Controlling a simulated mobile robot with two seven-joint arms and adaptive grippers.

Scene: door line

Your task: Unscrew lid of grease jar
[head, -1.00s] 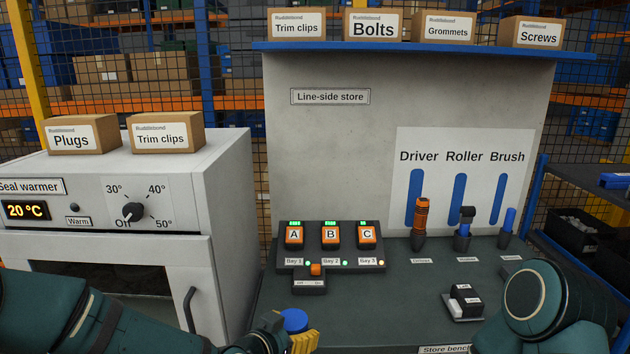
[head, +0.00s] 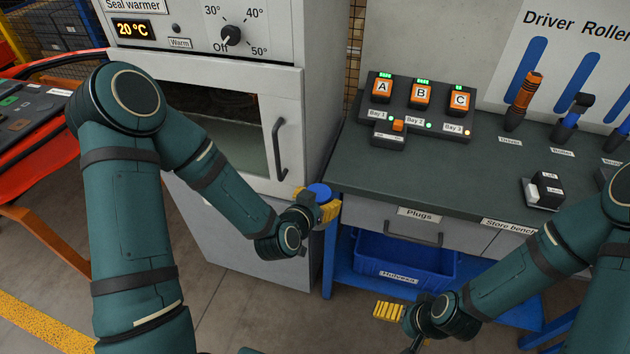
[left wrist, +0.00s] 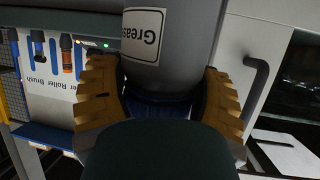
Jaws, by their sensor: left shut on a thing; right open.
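The grease jar (left wrist: 170,45) is grey with a white label. It shows upside down in the left wrist view, with its blue lid (left wrist: 160,105) toward my gripper's palm. In the head view the blue lid (head: 319,191) shows from above, between the yellow fingers of my left gripper (head: 318,203). The left gripper is shut on the lid, in the air between the seal warmer and the bench. The jar's body is mostly hidden in the head view. My right gripper (head: 388,311) is open and empty, low in front of the bench.
The seal warmer (head: 250,87) with a closed door stands at left. The store bench (head: 400,180) holds a panel with chargers A, B, C (head: 420,95), a driver (head: 523,100) and a small black block (head: 547,190). A blue bin (head: 405,265) sits under its drawer.

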